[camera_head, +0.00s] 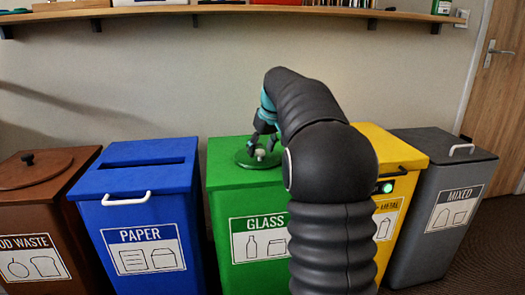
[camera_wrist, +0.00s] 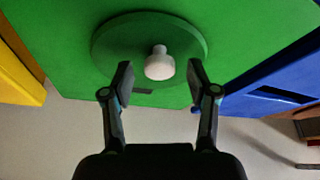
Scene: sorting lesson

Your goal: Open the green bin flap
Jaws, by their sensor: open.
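The green bin (camera_head: 233,183) is labelled GLASS and stands in the middle of a row. On its top lies a round green flap (camera_head: 243,157) with a pale knob (camera_head: 260,154). The flap (camera_wrist: 112,40) looks closed, flat on the bin top, in the wrist view. My gripper (camera_head: 263,148) is over the flap. In the wrist view my gripper (camera_wrist: 160,75) is open, with one finger on each side of the white knob (camera_wrist: 159,64). Gaps show between both fingers and the knob, so it is not gripped. My arm hides the right part of the green bin.
A blue PAPER bin (camera_head: 140,181) stands left, with a brown food waste bin (camera_head: 38,202) beyond it. A yellow bin (camera_head: 405,158) and a grey MIXED bin (camera_head: 440,195) stand right. A wall shelf (camera_head: 230,10) runs above; a wooden door (camera_head: 500,90) is far right.

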